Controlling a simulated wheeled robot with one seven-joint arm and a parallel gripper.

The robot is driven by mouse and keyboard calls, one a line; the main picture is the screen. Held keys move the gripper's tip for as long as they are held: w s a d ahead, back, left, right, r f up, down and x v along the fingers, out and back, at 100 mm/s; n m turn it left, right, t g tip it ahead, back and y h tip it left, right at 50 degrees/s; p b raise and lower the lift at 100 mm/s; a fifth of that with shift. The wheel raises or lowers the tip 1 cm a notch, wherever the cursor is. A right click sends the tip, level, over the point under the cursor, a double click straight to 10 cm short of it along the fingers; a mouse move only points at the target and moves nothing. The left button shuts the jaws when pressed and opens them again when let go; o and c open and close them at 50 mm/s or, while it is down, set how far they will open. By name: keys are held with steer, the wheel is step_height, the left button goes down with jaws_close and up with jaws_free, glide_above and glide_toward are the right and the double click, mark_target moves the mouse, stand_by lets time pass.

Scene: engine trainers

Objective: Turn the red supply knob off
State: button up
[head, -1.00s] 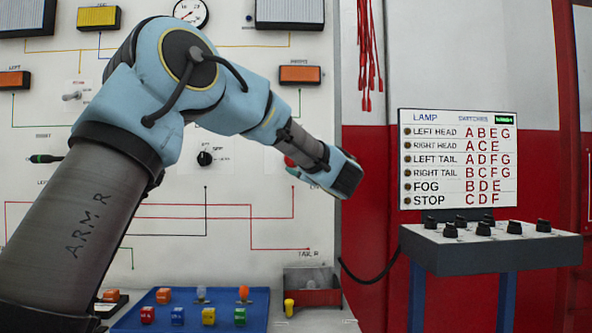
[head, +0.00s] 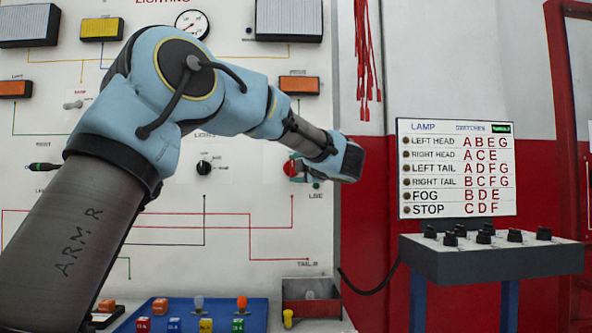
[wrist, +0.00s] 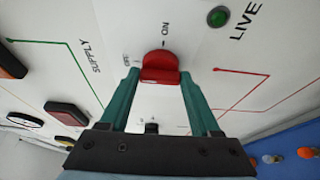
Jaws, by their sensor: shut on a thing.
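The red supply knob (wrist: 160,66) is on the white panel, between the two teal fingers of my gripper (wrist: 159,80) in the wrist view. The fingers are shut on its sides. In the head view part of the red knob (head: 289,167) shows beside my gripper (head: 300,172), which covers the rest. I cannot tell exactly which mark the knob points to. A green lamp (wrist: 218,16) sits beside the word LIVE.
A black rotary knob (head: 204,167) is on the panel left of my gripper. A blue tray (head: 262,312) with coloured blocks and bulbs and a red-fronted bin (head: 311,308) are below. A switch console (head: 490,257) stands at the right.

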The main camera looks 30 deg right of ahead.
steer(key=o, duration=1.4)
steer(key=s, duration=1)
steer(key=shift+s+a+b, duration=0.25)
steer(key=shift+s+b, duration=0.1)
steer(key=shift+s, duration=0.05)
